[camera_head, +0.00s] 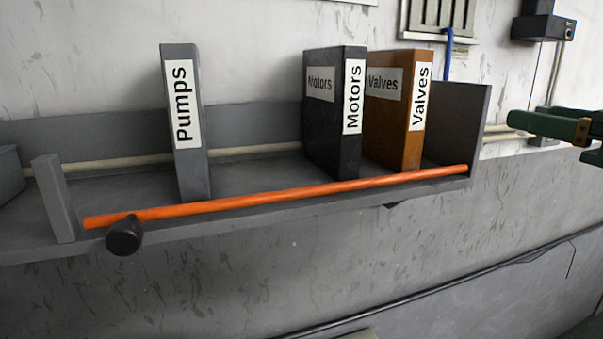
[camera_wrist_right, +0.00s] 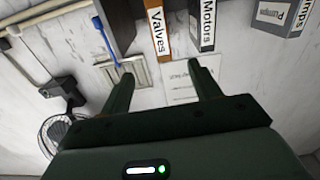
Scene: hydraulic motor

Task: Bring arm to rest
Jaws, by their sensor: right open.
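My right gripper (camera_head: 545,124) is at the right edge of the head view, right of the shelf's end. In the right wrist view my right gripper (camera_wrist_right: 163,78) has its two dark green fingers spread, with nothing between them. The fingers point toward the wall, with the binders beyond them. My left gripper is not in view.
A grey wall shelf (camera_head: 256,172) holds the Pumps (camera_head: 184,120), Motors (camera_head: 335,112) and Valves (camera_head: 398,110) binders upright. An orange bar (camera_head: 270,197) with a black knob (camera_head: 124,236) spans its front. A fan (camera_wrist_right: 65,132) shows in the wrist view.

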